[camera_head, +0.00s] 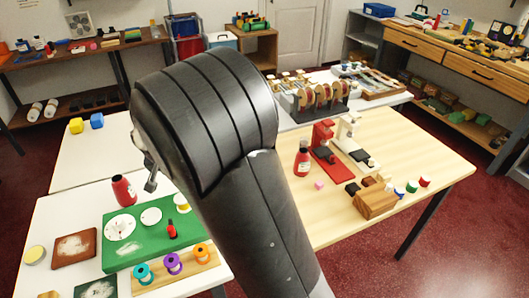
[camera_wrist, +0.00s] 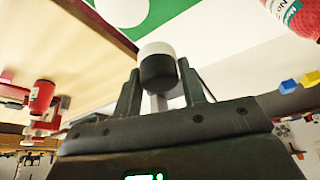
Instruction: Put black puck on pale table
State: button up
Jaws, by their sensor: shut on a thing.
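In the wrist view my gripper (camera_wrist: 159,76) is shut on a small cylinder, the black puck (camera_wrist: 156,68), with a black lower part and a white part at its other end. The puck is between the two fingers, apart from the surfaces behind it as far as I can tell. In the head view my dark arm hides the puck and most of the gripper. The pale table (camera_head: 440,165) is the light wood top right of my arm. Its wood also shows at the left of the wrist view (camera_wrist: 60,45).
Left, a white table (camera_head: 75,160) bears a green board (camera_head: 150,249), another red bottle (camera_head: 123,190) and spools.

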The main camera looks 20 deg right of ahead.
jog(key=s+d+f+m+g+h, duration=0.1)
jog(key=s+d+m, duration=0.3)
jog(key=d, duration=0.7)
jog(key=s+d+f+m+g+h, duration=0.1)
jog(key=s+d+m, duration=0.3)
jog(key=d, duration=0.7)
jog(key=s+d+f+m+g+h, duration=0.1)
jog(key=s+d+m, duration=0.1)
jog(key=s+d, duration=0.6)
jog(key=w+a+f, duration=0.2)
jog(key=w, duration=0.1)
jog(key=w+a+f, duration=0.2)
jog(key=w, duration=0.1)
jog(key=w+a+f, duration=0.2)
jog(key=w+f, duration=0.1)
jog(key=w, duration=0.1)
jog(key=shift+a, duration=0.2)
jog(key=shift+f, duration=1.95)
jog(key=shift+f, duration=0.1)
jog(key=o, duration=1)
jog(key=shift+c, duration=0.2)
